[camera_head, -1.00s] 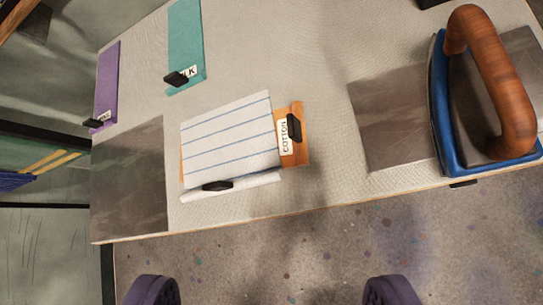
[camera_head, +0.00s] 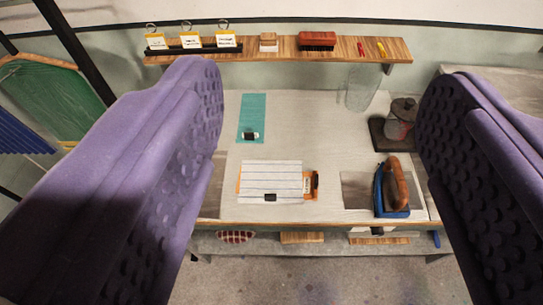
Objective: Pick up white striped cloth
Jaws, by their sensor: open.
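The white striped cloth (camera_head: 262,179) lies flat on an orange board (camera_head: 311,184) with a label and black clips, near the front edge of the table. My gripper (camera_head: 318,150) is open, with its two purple padded fingers spread wide at the left and right of the view. The cloth shows between the fingers, well beyond them, and nothing is held. The left finger hides part of the table's left side.
A blue iron with a wooden handle (camera_head: 393,187) stands on a metal plate right of the cloth. A teal cloth (camera_head: 252,117) lies behind. A dark pot (camera_head: 399,122) and a clear glass vessel (camera_head: 362,88) stand at the back right. A wooden shelf (camera_head: 345,48) hangs above.

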